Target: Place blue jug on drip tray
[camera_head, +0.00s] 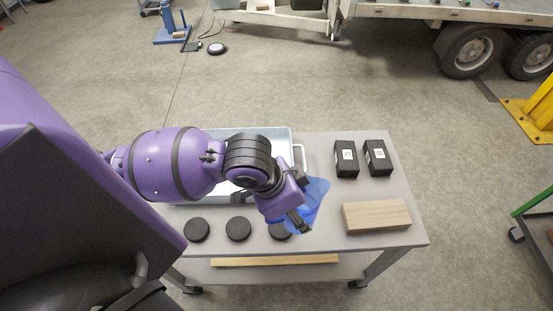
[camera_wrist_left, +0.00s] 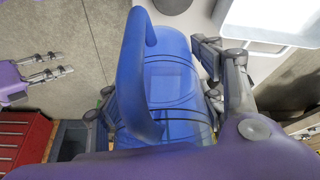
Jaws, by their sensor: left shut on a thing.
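The translucent blue jug (camera_head: 318,193) is held by my left gripper (camera_head: 299,203) over the table, in front of the drip tray's right end. In the left wrist view the jug (camera_wrist_left: 172,85) fills the middle, its handle (camera_wrist_left: 137,70) towards the camera, with left gripper fingers (camera_wrist_left: 155,90) on both sides. The pale metal drip tray (camera_head: 270,134) lies on the table, largely hidden by my left arm; its corner also shows in the wrist view (camera_wrist_left: 268,22). My right gripper (camera_wrist_left: 42,68) shows at the wrist view's left edge, fingers apart and empty.
The grey table (camera_head: 320,150) also holds two black boxes (camera_head: 346,159) (camera_head: 378,158), a wooden block (camera_head: 376,216) at right, and black round discs (camera_head: 238,229) along the front. A red box (camera_wrist_left: 22,135) shows lower left in the wrist view. A trailer (camera_head: 400,12) stands behind.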

